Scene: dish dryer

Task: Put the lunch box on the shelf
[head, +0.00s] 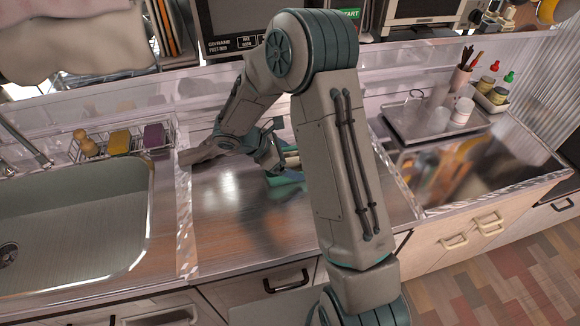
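A green and pale box-like thing (284,179), which may be the lunch box, sits on the steel counter (228,213) in the middle. My arm hides much of it, and I cannot make out its full shape. My gripper (272,162) is low over the counter, right at this thing. Its fingers are small and partly hidden, so I cannot tell whether they are open or shut on it. I cannot tell which surface is the shelf; a ledge at the back holds a microwave (232,22).
A sink (75,215) is at the left, with a wire rack (125,142) of sponges behind it. At the right, a metal tray (398,127) holds glasses and a cup, with bottles nearby. Counter is clear in front of my gripper. My upper arm blocks the middle.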

